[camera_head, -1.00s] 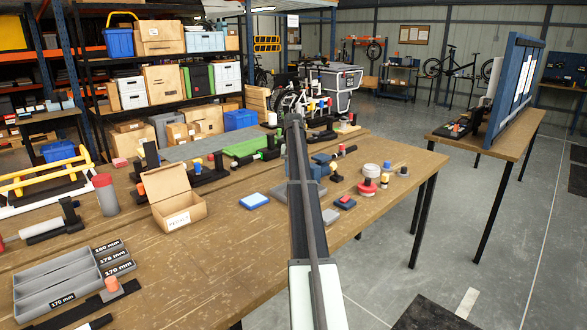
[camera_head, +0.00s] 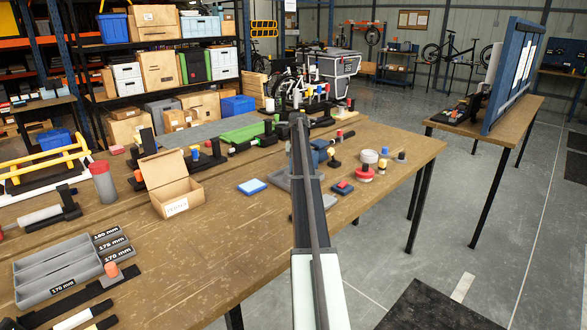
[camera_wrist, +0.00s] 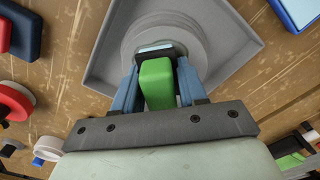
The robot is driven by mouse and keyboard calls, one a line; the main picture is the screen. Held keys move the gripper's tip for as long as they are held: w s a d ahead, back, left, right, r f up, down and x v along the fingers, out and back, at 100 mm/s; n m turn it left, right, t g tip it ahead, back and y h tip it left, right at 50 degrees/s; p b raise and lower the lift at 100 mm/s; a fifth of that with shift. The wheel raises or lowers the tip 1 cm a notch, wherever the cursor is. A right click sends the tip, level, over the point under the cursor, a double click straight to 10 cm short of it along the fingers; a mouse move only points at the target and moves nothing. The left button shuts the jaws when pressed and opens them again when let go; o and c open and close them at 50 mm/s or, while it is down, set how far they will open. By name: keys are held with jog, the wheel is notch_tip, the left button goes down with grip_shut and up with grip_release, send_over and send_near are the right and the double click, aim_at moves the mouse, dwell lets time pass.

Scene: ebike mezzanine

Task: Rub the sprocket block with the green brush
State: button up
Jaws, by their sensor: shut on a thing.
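In the wrist view my gripper (camera_wrist: 157,65) has its two blue fingers closed on a green block-shaped handle, which I take as the green brush (camera_wrist: 157,84). The fingers point at a grey round stepped piece (camera_wrist: 205,45) on a square grey plate (camera_wrist: 100,70); it may be the sprocket block, but I cannot see teeth. A small pale piece shows at the brush's far end, over the round piece. I cannot tell whether they touch. In the head view my arm hides the brush and most of the plate (camera_head: 281,181).
A blue-and-white block (camera_head: 252,186) and an open cardboard box (camera_head: 178,198) stand left of my arm. A dark blue block with a red top (camera_head: 342,187) and a red round knob (camera_head: 364,173) stand right. The table's front middle is clear.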

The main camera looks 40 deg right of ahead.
aim_at(289, 174)
jog(key=d, duration=0.4)
jog(key=shift+a, duration=3.8)
jog(key=shift+w+a, duration=0.15)
jog(key=shift+w, duration=0.05)
jog(key=shift+w+d, duration=0.25)
jog(key=shift+w, duration=0.45)
jog(key=shift+s+d, duration=0.1)
jog(key=shift+d, duration=3.75)
jog(key=shift+a, duration=3.95)
notch_tip(289, 174, up, 8)
jog(key=shift+a+r, duration=0.1)
